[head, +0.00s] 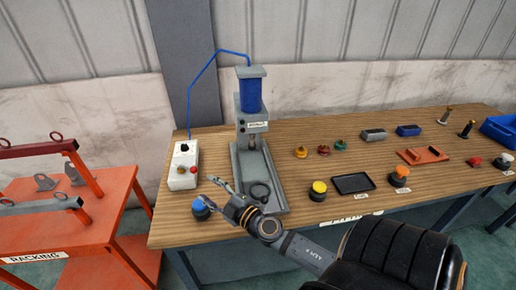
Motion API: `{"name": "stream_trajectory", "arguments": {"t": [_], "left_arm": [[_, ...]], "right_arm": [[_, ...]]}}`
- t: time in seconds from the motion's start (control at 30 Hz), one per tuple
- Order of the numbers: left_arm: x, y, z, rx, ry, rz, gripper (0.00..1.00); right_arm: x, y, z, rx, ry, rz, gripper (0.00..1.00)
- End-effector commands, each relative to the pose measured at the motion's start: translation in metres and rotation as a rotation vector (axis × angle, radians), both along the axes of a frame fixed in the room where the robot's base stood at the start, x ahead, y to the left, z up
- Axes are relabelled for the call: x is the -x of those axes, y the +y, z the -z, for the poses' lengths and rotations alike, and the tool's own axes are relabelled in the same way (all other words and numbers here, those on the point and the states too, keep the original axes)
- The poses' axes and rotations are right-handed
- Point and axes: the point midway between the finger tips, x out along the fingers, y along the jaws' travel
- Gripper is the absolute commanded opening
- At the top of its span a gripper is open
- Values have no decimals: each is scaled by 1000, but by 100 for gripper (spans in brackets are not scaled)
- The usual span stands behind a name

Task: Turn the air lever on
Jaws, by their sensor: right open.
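A white control box (183,166) stands at the table's left end, with a small black lever or knob (184,147) near its top and red and amber buttons below. I cannot tell which way the black part is turned. A blue air hose (189,95) runs from the box up to the blue cylinder (250,95) of a grey press (248,130). My right gripper (207,192) is open, in front of the press base and to the lower right of the box, apart from the black lever. My left gripper is not in view.
A blue-topped button (200,209) sits close by the right gripper's fingers. Several coloured knobs, a black tray (353,183) and an orange plate (422,156) lie to the right on the wooden table (300,135). An orange racking cart (80,220) stands at left.

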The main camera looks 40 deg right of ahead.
Motion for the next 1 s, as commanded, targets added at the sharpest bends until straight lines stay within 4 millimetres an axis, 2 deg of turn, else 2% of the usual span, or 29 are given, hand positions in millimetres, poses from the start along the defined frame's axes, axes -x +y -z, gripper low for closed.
{"name": "stream_trajectory", "arguments": {"t": [0.1,0.23,0.4,0.5,0.63,0.8,1.0], "left_arm": [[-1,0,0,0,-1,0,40],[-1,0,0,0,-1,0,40],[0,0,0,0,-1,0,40],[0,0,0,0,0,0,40],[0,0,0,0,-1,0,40],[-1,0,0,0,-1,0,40],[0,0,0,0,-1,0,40]], "right_arm": [[2,-23,-14,-89,-21,144,52],[11,-52,-16,-189,4,320,52],[30,-81,1,-307,114,527,52],[45,-89,18,-365,211,622,52],[65,-91,41,-424,352,710,52],[90,-82,68,-477,530,771,52],[109,-70,85,-505,669,788,52]]}}
